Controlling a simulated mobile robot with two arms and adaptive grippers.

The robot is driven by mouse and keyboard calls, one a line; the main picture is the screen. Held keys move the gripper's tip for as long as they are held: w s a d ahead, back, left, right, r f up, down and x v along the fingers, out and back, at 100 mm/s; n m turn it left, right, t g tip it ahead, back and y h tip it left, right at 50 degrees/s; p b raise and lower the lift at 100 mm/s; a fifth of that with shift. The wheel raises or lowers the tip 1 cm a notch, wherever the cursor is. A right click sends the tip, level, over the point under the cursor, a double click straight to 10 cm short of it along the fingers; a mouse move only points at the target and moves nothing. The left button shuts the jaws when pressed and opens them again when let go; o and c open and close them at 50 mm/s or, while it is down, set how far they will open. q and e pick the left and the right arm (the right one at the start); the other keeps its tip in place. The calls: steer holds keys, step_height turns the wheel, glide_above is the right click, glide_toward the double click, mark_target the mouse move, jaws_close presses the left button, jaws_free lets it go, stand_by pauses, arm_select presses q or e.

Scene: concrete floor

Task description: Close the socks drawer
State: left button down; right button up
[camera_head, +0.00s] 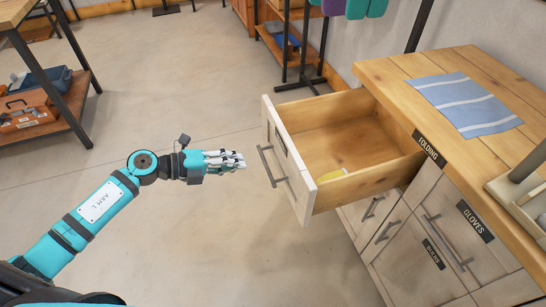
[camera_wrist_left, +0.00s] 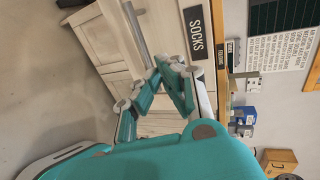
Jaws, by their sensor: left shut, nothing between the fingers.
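The socks drawer (camera_head: 352,141) is pulled open from the wooden dresser, with a pale front and a bar handle (camera_head: 271,167). My right gripper is in neither view.
The dresser top (camera_head: 390,72) holds a folded blue striped cloth (camera_head: 466,104). Closed drawers, including one labelled GLOVES (camera_head: 450,232), sit below. A black-legged rack (camera_head: 302,80) stands behind the open drawer. A workbench (camera_head: 60,85) is at the far left. The floor between is clear.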

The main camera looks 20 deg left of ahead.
mark_target(281, 157)
arm_select(q)
steer(key=x, duration=0.6)
steer(key=r+x, duration=0.1)
steer(key=x, duration=0.3)
steer(key=shift+w, duration=0.15)
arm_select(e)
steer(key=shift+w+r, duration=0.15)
